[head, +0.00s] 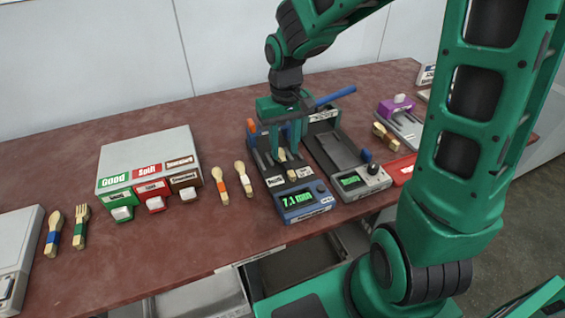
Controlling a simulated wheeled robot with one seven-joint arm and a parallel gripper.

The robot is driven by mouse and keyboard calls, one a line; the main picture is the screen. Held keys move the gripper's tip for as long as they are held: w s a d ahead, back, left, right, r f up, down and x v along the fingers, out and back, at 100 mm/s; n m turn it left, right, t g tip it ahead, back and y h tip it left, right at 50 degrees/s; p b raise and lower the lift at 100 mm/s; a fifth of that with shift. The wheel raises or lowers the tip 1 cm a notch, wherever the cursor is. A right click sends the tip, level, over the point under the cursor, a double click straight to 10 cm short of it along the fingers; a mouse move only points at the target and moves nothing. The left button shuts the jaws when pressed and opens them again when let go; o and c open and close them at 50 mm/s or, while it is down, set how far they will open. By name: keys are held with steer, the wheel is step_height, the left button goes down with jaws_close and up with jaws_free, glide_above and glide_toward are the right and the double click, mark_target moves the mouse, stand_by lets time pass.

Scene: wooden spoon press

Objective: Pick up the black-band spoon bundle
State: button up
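A light wooden piece (292,174) lies in the channel of the blue-fronted press (305,205), just below my gripper. A dark stretch interrupts it, but I cannot tell whether this is a black band. A wooden bundle (381,131) with a dark middle lies at the right, beside the purple-topped device; its band colour is too small to be sure of. My gripper (288,143) points down over the press, its fingers close to the wooden piece there. The fingers are small and partly merged with the press, so their opening and any contact are unclear.
A spoon with an orange band (220,185) and one with a white band (244,179) lie left of the press. A blue-banded spoon (53,234) and green-banded fork (80,227) lie farther left. A labelled sorting box (150,155), grey-railed machine (338,150) and purple-topped device (396,106) stand around.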

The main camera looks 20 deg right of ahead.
mark_target(285, 161)
step_height(285, 161, down, 5)
steer(key=shift+w+d+f, duration=0.1)
steer(key=shift+d, duration=0.05)
jaws_close()
